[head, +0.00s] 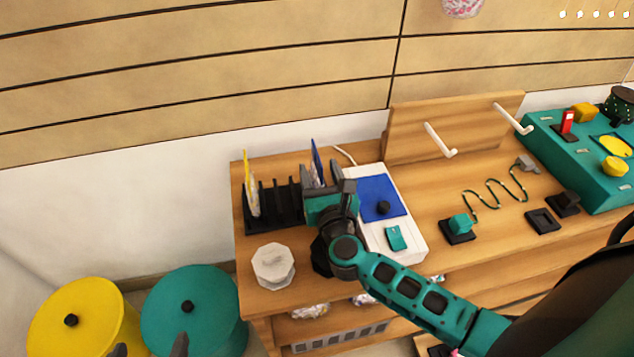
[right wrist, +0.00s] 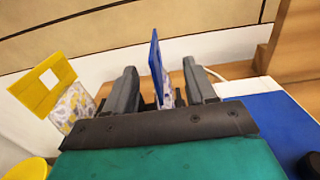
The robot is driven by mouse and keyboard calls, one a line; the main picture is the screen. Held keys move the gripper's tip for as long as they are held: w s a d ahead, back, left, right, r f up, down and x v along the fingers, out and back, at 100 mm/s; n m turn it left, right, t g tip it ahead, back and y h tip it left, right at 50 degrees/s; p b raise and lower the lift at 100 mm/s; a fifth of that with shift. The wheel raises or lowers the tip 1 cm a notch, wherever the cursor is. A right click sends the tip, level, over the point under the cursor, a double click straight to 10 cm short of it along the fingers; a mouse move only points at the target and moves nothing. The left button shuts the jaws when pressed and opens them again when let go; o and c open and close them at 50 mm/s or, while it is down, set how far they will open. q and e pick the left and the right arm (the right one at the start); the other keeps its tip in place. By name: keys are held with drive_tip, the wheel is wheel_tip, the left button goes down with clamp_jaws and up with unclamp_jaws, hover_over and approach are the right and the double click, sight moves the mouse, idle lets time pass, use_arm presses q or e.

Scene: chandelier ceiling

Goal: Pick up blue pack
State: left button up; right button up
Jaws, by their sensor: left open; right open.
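The blue pack (head: 316,158) stands upright in a black slotted rack (head: 272,214) on the wooden table; its lower part is hidden by my right gripper. In the right wrist view the blue pack (right wrist: 156,66) is seen nearly edge-on. My right gripper (head: 327,182) is open at the rack, with one finger on each side of the pack. In the right wrist view a gap shows between the pack and each finger of the gripper (right wrist: 160,75). My left gripper (head: 148,349) is open and empty at the bottom edge of the head view; only its fingertips show.
A yellow pack (head: 247,182) stands at the rack's left end. A white box with a blue panel (head: 380,196) lies right of the gripper, close by. Yellow (head: 85,325) and teal (head: 195,305) round bins stand left.

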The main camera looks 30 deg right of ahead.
drive_tip(key=shift+x, duration=1.3)
drive_tip(key=shift+c, duration=0.4)
clamp_jaws()
